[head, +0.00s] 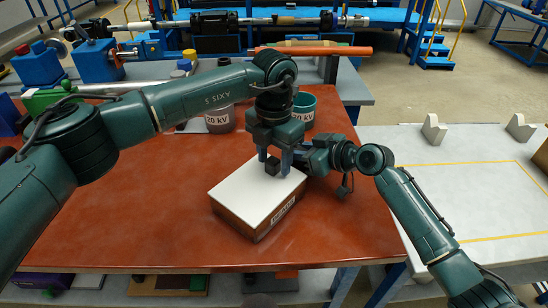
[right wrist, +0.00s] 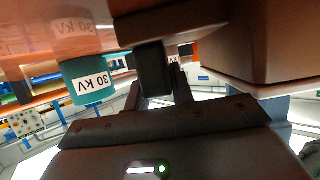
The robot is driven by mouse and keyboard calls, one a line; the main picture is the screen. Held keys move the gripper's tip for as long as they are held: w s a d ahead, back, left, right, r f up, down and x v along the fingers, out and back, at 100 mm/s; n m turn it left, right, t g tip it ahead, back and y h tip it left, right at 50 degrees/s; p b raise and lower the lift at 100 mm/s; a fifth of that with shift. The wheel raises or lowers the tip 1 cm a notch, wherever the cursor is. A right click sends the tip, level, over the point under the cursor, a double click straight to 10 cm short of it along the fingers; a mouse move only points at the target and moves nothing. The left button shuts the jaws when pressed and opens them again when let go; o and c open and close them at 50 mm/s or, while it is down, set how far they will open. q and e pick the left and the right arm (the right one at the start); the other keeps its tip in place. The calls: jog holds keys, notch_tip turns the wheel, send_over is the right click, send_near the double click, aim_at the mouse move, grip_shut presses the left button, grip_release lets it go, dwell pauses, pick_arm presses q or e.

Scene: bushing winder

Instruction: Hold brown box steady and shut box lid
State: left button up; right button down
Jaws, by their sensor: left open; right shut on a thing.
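The brown box (head: 245,223) stands on the red-brown table with a flat white top (head: 250,195) and a small printed label on its front right side. The white top lies level over the box and looks closed. My left gripper (head: 274,164) points down with its fingers apart, at the far edge of the white top; contact is hard to tell. My right gripper (head: 306,160) is at the box's far right corner, partly hidden behind the left one. In the right wrist view, its fingers (right wrist: 166,80) are close together against a brown part of the box (right wrist: 255,40).
A grey 20 kV pot (head: 219,120) and a teal pot (head: 303,108) stand behind the box; the teal one shows a 30 kV label in the right wrist view (right wrist: 88,82). The red-brown table (head: 130,220) is clear at left. A white table (head: 460,190) stands at right.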

pick_arm(q)
notch_tip(320, 180, up, 12)
jog(key=shift+f, duration=0.25)
dwell(0.3)
pick_arm(e)
jog(key=c, duration=1.1)
grip_release()
jog(key=shift+d, duration=0.1)
